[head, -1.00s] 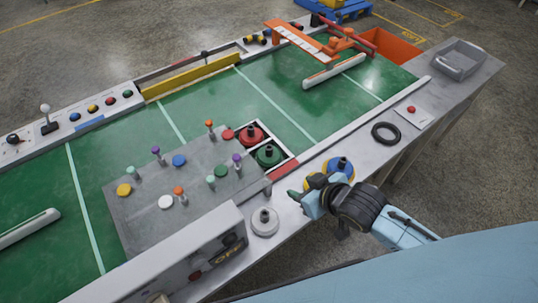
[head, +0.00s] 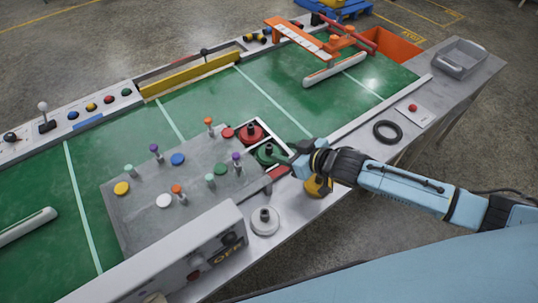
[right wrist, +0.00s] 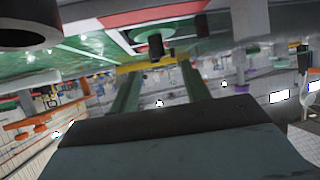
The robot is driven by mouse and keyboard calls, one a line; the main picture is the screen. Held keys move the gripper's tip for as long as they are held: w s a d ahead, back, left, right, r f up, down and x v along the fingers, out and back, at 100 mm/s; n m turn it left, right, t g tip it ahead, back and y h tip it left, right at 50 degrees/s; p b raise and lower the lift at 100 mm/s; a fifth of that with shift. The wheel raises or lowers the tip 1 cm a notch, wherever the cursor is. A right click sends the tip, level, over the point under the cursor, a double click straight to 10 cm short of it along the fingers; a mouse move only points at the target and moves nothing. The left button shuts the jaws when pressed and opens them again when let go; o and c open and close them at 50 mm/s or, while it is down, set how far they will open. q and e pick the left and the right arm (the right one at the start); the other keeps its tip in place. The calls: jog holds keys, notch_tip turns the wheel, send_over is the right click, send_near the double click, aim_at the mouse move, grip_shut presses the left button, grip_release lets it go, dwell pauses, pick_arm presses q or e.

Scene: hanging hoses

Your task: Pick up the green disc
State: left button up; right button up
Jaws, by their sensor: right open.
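A green disc with a dark knob (head: 266,152) sits in a white-edged holder on the near side of the table, next to a red knobbed disc (head: 250,134). My right gripper (head: 285,160) is open and empty, just right of the green disc with its fingers pointing at it. In the right wrist view, which looks upside down, the green disc (right wrist: 148,33) and its knob show beyond and between the two fingers (right wrist: 160,78). No contact is visible. A smaller, flat green disc (head: 221,170) lies on the grey board. My left gripper is not in view.
The grey board (head: 140,205) carries several small discs and upright pegs. A white knobbed disc (head: 264,221) stands at the front ledge. A yellow disc (head: 317,186) is partly under my right arm. A black ring (head: 387,132) lies to the right.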

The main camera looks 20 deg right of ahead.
aim_at(269, 146)
jog(key=shift+b+x, duration=0.55)
jog(key=shift+x, duration=2.2)
jog(key=shift+w+d+r, duration=0.1)
jog(key=shift+d, duration=0.05)
grip_shut()
